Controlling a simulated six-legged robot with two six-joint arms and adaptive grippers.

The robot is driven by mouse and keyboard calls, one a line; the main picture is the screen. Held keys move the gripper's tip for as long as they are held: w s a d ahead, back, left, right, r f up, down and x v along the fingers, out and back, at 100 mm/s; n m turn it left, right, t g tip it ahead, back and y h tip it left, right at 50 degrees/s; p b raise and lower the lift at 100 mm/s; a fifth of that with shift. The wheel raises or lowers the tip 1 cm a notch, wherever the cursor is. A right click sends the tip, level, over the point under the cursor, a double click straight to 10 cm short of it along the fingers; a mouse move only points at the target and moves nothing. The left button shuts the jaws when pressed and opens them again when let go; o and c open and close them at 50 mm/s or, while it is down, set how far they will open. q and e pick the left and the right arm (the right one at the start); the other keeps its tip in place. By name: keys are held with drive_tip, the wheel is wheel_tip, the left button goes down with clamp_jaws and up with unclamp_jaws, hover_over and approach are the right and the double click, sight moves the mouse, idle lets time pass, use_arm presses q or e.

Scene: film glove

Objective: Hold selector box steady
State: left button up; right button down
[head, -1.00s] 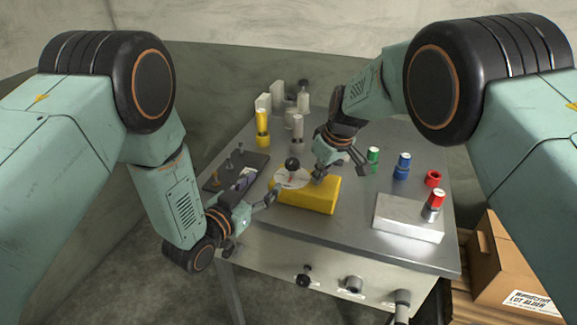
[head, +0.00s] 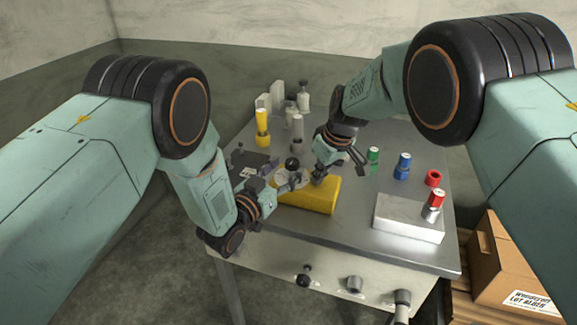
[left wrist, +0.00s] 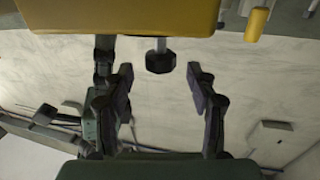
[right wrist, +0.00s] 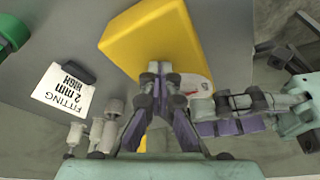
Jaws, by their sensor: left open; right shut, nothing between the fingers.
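The yellow selector box (head: 310,195) lies on the grey table, with a white dial and a black knob (head: 292,164) at its left end. My left gripper (head: 289,188) is open beside that end. In the left wrist view the knob (left wrist: 160,62) shows ahead of and between the spread fingers (left wrist: 160,88), with the yellow box (left wrist: 120,15) at the top. My right gripper (head: 322,177) is shut and empty at the box's far side. In the right wrist view its closed tips (right wrist: 157,72) overlap the box (right wrist: 155,38); contact is unclear.
Green (head: 373,155), blue (head: 402,166) and red (head: 434,178) pieces stand to the right. A pale block (head: 405,215) sits at the front right. A yellow cylinder (head: 262,125) and grey posts stand behind. A dark tray lies left. A cardboard box (head: 505,270) is beside the table.

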use_arm(q)
drive_tip(key=shift+x, duration=1.05)
drive_tip(key=shift+c, duration=0.4)
drive_tip(key=shift+s, duration=0.1)
drive_tip(key=c, duration=1.1)
drive_tip(key=shift+d, duration=0.1)
drive_tip(key=shift+y, duration=0.3)
drive_tip(key=shift+d+n+t+y, duration=0.15)
drive_tip(key=shift+n+t+y, duration=0.35)
drive_tip(key=shift+n+y, duration=0.2)
drive_tip(key=shift+n+t+y, duration=0.4)
drive_tip(key=shift+n+y, duration=0.4)
drive_tip(key=shift+y, duration=0.4)
